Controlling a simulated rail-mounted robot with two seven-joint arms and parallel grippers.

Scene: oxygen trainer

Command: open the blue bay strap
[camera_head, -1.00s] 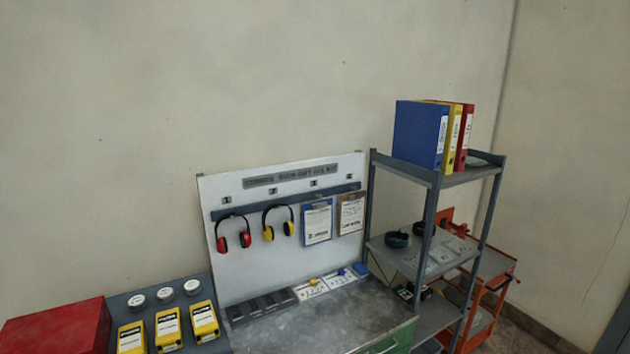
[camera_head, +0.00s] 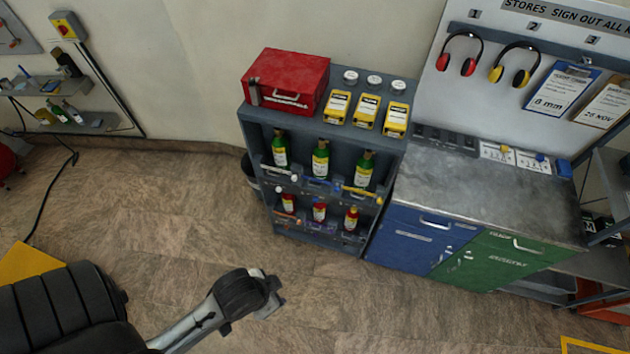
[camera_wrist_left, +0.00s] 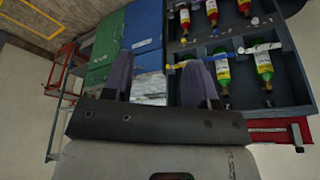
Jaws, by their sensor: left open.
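The blue bay strap (camera_head: 322,183) crosses the middle bay of the rack's upper row, in front of a green bottle (camera_head: 320,160). It looks closed, though its catch is too small to make out. In the left wrist view, which is upside down, the blue strap (camera_wrist_left: 222,51) lies beyond and to the right of the fingers. My left gripper (camera_head: 272,300) is in front of the rack, apart from it. Its two fingers (camera_wrist_left: 157,78) are spread with nothing between them. My right gripper is not in view.
A white strap (camera_head: 280,172) and a yellow strap (camera_head: 362,192) cross the neighbouring bays. Small red bottles (camera_head: 320,210) stand in the lower row. A red box (camera_head: 287,80) sits on the rack (camera_head: 255,118). A blue cabinet (camera_head: 420,232) adjoins it. Floor before the rack is clear.

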